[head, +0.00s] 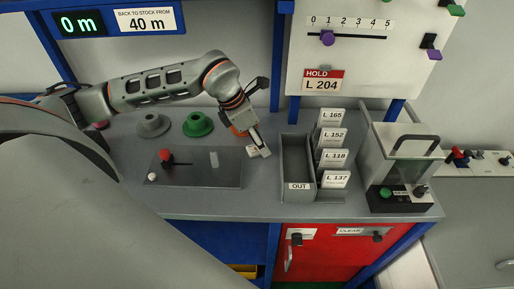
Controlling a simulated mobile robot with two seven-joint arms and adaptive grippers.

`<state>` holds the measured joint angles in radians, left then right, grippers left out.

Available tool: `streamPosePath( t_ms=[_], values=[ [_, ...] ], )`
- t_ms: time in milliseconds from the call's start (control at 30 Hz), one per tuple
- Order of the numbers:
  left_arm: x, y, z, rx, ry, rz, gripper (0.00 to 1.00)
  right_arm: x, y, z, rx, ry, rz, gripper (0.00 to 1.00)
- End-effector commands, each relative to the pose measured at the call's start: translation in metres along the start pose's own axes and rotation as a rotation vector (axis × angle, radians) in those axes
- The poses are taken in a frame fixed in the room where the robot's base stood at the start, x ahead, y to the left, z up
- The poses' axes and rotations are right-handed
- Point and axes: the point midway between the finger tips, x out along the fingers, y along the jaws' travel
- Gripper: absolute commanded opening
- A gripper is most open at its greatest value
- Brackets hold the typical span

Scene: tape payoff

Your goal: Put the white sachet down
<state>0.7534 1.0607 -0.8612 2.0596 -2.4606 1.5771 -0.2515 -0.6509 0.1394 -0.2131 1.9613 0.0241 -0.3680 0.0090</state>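The white sachet (252,152) is a small pale piece at the tips of my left gripper (259,146), low over the grey worktop (215,204). The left gripper points down and looks shut on the sachet, with white showing on both sides of a finger. I cannot tell whether the sachet touches the worktop. My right gripper is not in view.
Right of the gripper stand a grey OUT bin (298,186) and a rack of labelled cards (334,157). A glass-fronted box (408,165) stands further right. Left are a dark plate (195,176) with a red knob (166,156), and a green disc (198,125).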

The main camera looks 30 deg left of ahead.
Motion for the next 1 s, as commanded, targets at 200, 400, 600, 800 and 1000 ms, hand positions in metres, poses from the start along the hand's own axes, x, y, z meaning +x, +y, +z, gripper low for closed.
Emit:
streamPosePath(
  t_ms=[200, 400, 600, 800, 1000],
  values=[
    [0.017, -0.001, 0.000, 0.000, 0.000, -0.001, 0.50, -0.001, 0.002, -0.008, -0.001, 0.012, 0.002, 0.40],
    [0.017, 0.000, 0.000, 0.000, 0.000, 0.000, 0.50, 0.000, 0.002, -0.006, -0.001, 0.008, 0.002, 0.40],
    [0.018, 0.000, -0.001, 0.000, -0.001, 0.000, 0.50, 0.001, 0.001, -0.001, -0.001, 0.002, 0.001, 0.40],
    [0.020, 0.000, -0.001, 0.000, -0.001, 0.000, 0.37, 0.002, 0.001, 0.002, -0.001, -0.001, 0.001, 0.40],
    [0.020, 0.000, -0.002, 0.000, 0.001, -0.001, 0.10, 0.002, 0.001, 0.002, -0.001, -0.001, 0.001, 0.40]
  ],
)
